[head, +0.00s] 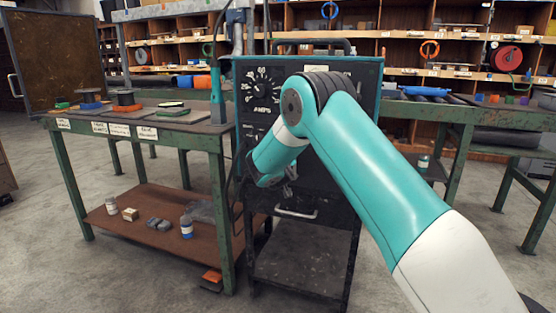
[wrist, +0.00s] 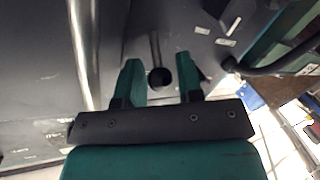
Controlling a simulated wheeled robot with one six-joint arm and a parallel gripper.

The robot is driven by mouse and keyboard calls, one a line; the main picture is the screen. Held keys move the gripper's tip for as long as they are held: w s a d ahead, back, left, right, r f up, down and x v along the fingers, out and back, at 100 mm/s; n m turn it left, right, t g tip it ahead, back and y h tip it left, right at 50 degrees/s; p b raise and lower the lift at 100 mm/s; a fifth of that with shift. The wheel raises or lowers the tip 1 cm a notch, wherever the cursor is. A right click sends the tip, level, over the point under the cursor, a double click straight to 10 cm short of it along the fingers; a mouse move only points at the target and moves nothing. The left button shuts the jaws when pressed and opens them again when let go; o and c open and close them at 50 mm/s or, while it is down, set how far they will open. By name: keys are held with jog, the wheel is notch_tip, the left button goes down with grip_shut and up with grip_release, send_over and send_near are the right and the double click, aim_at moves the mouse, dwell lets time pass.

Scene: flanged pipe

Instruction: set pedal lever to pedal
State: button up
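The pedal lever (wrist: 155,48) shows in the wrist view as a short metal rod with a round black knob (wrist: 159,77) on the dark panel. My gripper (wrist: 158,64) is open, with one teal finger on each side of the lever. In the head view my gripper (head: 272,178) is at the front of the dark machine cabinet (head: 340,80), and my arm hides the lever. The small labels (wrist: 227,42) near the lever are unreadable.
A large amps dial (head: 262,88) is at the cabinet's upper left. A metal bar (wrist: 82,50) runs left of my gripper in the wrist view, and a dark cable (wrist: 280,66) lies to the right. A green workbench (head: 140,122) stands close to the cabinet's left.

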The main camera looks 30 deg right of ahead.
jog(key=b+v, duration=0.2)
jog(key=v, duration=1.5)
jog(key=shift+s+a, duration=0.1)
